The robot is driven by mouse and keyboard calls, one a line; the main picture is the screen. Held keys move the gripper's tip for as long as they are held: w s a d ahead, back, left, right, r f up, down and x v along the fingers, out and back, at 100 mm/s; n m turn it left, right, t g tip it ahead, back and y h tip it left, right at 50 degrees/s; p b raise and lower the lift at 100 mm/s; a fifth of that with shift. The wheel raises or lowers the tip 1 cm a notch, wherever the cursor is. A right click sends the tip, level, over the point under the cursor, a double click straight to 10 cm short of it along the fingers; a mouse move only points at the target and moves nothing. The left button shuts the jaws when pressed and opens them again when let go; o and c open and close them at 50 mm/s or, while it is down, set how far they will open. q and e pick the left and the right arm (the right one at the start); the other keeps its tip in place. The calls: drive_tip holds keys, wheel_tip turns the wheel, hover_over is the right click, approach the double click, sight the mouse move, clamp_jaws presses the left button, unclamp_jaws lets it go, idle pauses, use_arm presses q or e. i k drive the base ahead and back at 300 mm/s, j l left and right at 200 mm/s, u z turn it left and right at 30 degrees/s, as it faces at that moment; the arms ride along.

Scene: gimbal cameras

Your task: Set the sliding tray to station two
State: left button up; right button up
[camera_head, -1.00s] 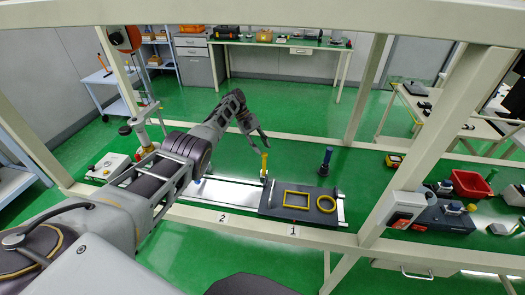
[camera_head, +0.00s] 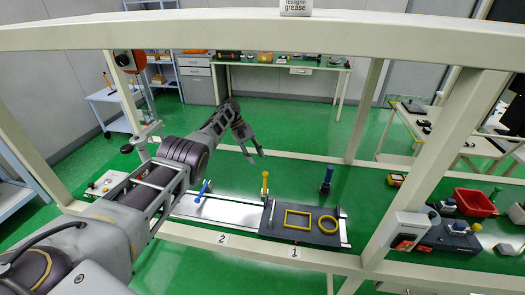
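The sliding tray (camera_head: 285,233) is a dark flat plate with a yellow rectangular frame and a yellow ring on it. It sits at the right end of the pale rail bed (camera_head: 225,211), behind the label 1 (camera_head: 294,253). The label 2 (camera_head: 222,239) is further left, in front of bare rail. A yellow-topped upright post (camera_head: 265,182) stands at the tray's back left corner. My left gripper (camera_head: 257,158) hangs above and behind this post, apart from it. Its fingers look parted and empty. My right gripper is not in view.
A tilted blue handle (camera_head: 202,190) stands at the left of the rails, and a dark blue post (camera_head: 326,181) behind the tray's right side. Cream frame beams surround the station. A red bin (camera_head: 474,202) and a switch box (camera_head: 408,227) are at right.

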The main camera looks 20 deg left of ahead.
sight(296, 222)
drive_tip(key=k, duration=1.5)
